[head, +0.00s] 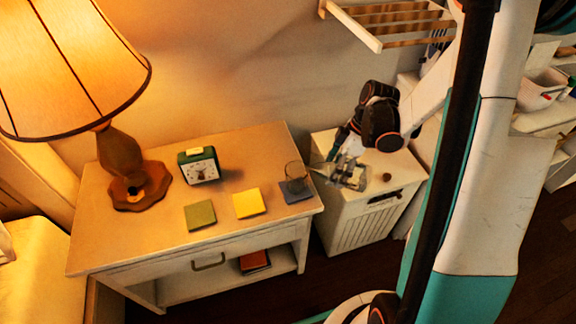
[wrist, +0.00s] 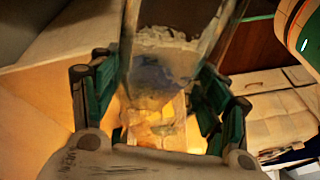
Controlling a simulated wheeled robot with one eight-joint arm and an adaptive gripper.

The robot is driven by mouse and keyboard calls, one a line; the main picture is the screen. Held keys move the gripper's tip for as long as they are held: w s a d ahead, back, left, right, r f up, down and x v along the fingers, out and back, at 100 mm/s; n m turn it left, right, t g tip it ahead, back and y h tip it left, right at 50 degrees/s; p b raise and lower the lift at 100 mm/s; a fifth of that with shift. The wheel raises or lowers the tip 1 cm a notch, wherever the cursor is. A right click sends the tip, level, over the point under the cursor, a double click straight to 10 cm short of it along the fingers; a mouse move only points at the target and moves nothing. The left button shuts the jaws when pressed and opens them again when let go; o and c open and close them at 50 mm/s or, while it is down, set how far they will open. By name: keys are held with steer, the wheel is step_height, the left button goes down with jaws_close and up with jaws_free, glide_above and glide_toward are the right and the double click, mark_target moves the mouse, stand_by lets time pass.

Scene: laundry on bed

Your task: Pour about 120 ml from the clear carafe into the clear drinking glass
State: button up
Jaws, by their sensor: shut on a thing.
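The clear drinking glass (head: 295,178) stands upright on a blue coaster at the right end of the nightstand in the head view. My gripper (head: 344,156) is to the right of the glass, shut on the clear carafe (head: 349,174). The carafe appears tilted, with its left end close to the glass; I cannot tell whether they touch. In the wrist view, the carafe (wrist: 165,72) fills the space between the green finger pads of my gripper (wrist: 160,98). Its liquid level and any stream are hard to make out.
The nightstand (head: 150,240) also holds a lamp (head: 122,165), a green clock (head: 199,166), a green coaster (head: 200,214) and a yellow coaster (head: 249,203). A white slatted cabinet (head: 362,231) stands to the right, with a small brown object (head: 387,177) on top. A wall rack (head: 385,20) hangs above.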

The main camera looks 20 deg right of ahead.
steer(key=shift+r, duration=0.2)
steer(key=shift+a+r, duration=0.1)
steer(key=shift+r, duration=0.05)
steer(key=shift+w+a+h, duration=0.1)
steer(key=shift+w+h, duration=0.05)
steer(key=shift+h, duration=0.15)
steer(key=shift+w+a+r+g+h+p, duration=0.15)
steer(key=shift+r+g+h+p, duration=0.25)
steer(key=shift+r+h+p, duration=0.3)
stand_by(1.1)
steer(key=shift+r+g+h, duration=0.25)
steer(key=shift+g+h, duration=0.05)
stand_by(1.2)
